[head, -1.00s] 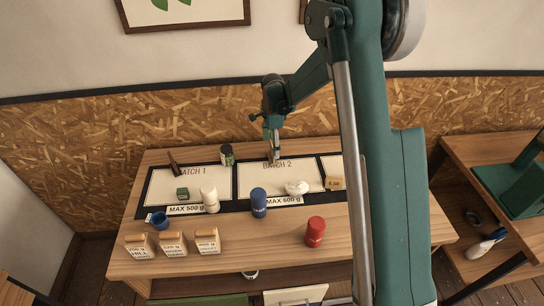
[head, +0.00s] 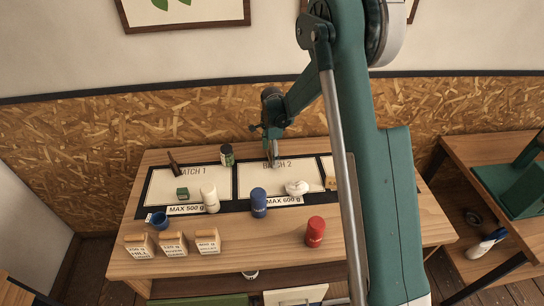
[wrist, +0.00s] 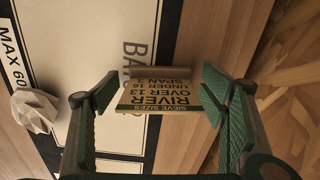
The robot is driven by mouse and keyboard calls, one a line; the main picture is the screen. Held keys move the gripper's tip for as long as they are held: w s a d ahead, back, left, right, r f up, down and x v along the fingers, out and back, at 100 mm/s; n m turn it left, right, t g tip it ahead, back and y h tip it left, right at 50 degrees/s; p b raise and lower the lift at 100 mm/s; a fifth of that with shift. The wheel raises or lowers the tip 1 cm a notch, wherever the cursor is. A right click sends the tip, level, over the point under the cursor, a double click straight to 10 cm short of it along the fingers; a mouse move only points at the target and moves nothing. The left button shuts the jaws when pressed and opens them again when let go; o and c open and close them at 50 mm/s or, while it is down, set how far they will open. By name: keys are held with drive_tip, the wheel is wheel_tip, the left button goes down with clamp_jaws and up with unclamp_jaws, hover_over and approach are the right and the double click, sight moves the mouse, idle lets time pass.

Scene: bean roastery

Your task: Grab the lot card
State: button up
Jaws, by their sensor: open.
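The lot card (wrist: 158,95), a small tan card lettered "SIEVE SIZES", "RIVER", "OVER 13", "UNDER 16" and "SPAN 3", shows in the wrist view near the "BATCH 2" lettering. My gripper (wrist: 160,108) is open, with one green-padded finger to each side of the card. In the head view my gripper (head: 273,164) points down at the back of the Batch 2 area; I cannot make out the card there.
A white faceted object (head: 296,188) and a blue canister (head: 259,202) stand near the front of Batch 2. A dark green jar (head: 227,154) stands left of my gripper.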

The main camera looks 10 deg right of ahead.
drive_tip(key=c, duration=1)
drive_tip(key=shift+r, duration=0.15)
drive_tip(key=shift+r, duration=4.9)
